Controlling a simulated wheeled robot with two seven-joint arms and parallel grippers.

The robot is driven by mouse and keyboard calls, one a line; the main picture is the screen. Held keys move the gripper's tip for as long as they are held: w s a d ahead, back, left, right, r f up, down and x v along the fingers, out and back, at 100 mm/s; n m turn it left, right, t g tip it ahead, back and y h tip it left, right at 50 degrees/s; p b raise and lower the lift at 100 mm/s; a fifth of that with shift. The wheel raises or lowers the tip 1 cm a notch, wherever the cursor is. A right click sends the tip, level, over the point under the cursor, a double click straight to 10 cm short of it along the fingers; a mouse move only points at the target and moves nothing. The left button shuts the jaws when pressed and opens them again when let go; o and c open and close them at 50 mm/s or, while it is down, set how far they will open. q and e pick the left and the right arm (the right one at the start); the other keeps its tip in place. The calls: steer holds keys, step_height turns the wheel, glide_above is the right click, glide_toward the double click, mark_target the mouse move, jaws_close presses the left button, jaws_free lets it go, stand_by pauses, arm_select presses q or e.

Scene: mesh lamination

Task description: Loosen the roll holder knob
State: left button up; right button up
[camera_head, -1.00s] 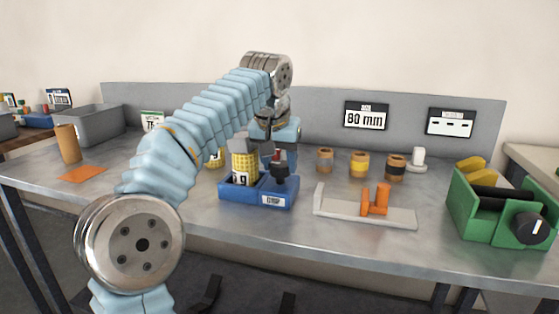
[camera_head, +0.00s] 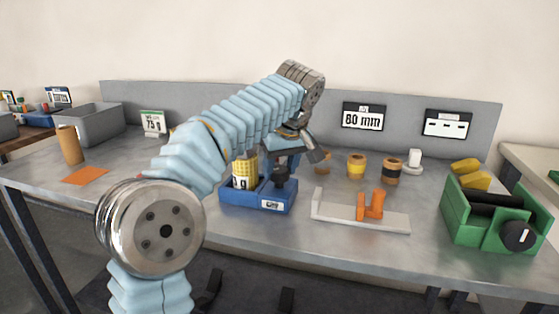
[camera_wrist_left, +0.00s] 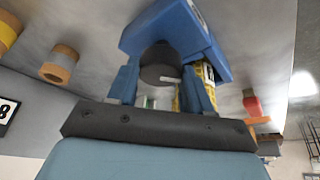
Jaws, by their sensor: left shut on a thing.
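The blue roll holder (camera_head: 245,197) sits on the grey bench with a yellow roll (camera_head: 241,177) upright in its left part. Its dark knob (camera_head: 281,178) stands at the right part, above a white label. My left gripper (camera_head: 284,165) reaches down to the knob from behind, partly hidden by my wrist. In the left wrist view the dark knob (camera_wrist_left: 159,64), with a white mark, sits between the two blue fingers of my left gripper (camera_wrist_left: 160,82), which is shut on it. My right gripper is not in view.
A grey stand with orange posts (camera_head: 370,206) and a green dispenser (camera_head: 490,222) with a black knob stand to the right. Several small rolls (camera_head: 356,166) stand behind. A grey bin (camera_head: 92,125) and an orange sheet (camera_head: 80,176) are at left.

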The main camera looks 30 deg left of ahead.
arm_select(q)
steer(key=n+g, duration=0.1)
steer(key=n, duration=0.1)
steer(key=n+y, duration=0.1)
steer(key=n, duration=0.2)
steer(key=shift+w+n+g, duration=0.2)
steer(key=shift+n+g, duration=0.1)
steer(key=shift+g, duration=0.1)
steer(key=shift+n+g, duration=0.9)
steer(key=shift+n, duration=1.3)
steer(key=o, duration=1)
steer(key=shift+o, duration=0.2)
